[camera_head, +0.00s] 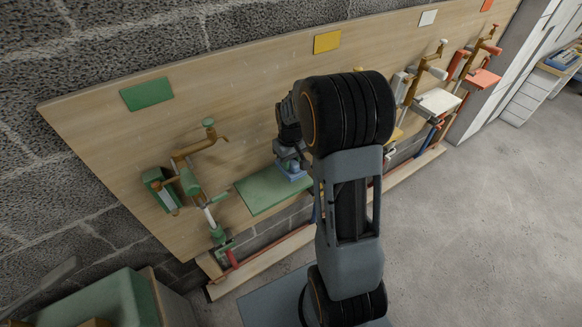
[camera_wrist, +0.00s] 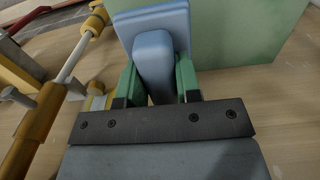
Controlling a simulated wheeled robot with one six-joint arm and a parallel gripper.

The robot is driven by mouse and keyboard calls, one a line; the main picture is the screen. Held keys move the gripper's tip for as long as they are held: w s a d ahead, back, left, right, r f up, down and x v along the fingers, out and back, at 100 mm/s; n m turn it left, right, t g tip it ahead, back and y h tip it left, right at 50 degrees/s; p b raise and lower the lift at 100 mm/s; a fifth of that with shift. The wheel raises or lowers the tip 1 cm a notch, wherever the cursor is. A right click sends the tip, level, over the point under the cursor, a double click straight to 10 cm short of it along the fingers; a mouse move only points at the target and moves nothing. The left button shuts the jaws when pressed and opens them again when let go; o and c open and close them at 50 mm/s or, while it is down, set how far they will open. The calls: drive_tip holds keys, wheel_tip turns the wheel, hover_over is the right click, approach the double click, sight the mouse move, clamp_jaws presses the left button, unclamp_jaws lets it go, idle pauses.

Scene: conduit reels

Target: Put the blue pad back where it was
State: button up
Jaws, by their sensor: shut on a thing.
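The blue pad (camera_wrist: 155,20) has a raised blue grip block, and my gripper (camera_wrist: 157,75) is shut on that block, with a green-sided finger on each side. In the head view the blue pad (camera_head: 293,171) is at the right part of a green shelf (camera_head: 262,192) on the wooden board. My gripper (camera_head: 290,150) is just above the pad there. I cannot tell whether the pad touches the shelf. The green shelf also shows behind the pad in the wrist view (camera_wrist: 250,30). My arm hides part of the board and shelf to the right.
A green-marked tap and pipe fixture (camera_head: 190,175) stands left of the shelf. A green label (camera_head: 146,94) and a yellow label (camera_head: 327,42) are on the wooden board (camera_head: 240,90). A white shelf (camera_head: 438,102) and a red shelf (camera_head: 484,79) stand farther right. The floor at right is clear.

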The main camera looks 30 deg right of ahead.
drive_tip(key=shift+w+f, duration=0.15)
drive_tip(key=shift+f, duration=1.55)
drive_tip(key=shift+f+b, duration=0.2)
drive_tip(key=shift+b, duration=0.15)
drive_tip(key=o, duration=1)
wheel_tip(320, 180, up, 12)
drive_tip(key=shift+f+p, duration=0.2)
drive_tip(key=shift+p, duration=0.8)
drive_tip(key=shift+r, duration=0.35)
drive_tip(key=t, duration=0.2)
approach(291, 168)
drive_tip(key=s+a+r, duration=0.3)
drive_tip(key=a, duration=0.2)
drive_tip(key=shift+m+t, duration=0.5)
drive_tip(key=shift+m, duration=0.2)
drive_tip(key=s+a, duration=0.1)
drive_tip(key=s, duration=0.1)
drive_tip(key=s+a, duration=0.1)
drive_tip(key=s, duration=0.2)
drive_tip(key=s+a, duration=0.1)
drive_tip(key=s, duration=0.2)
drive_tip(key=shift+s+f, duration=0.1)
drive_tip(key=shift+f, duration=0.05)
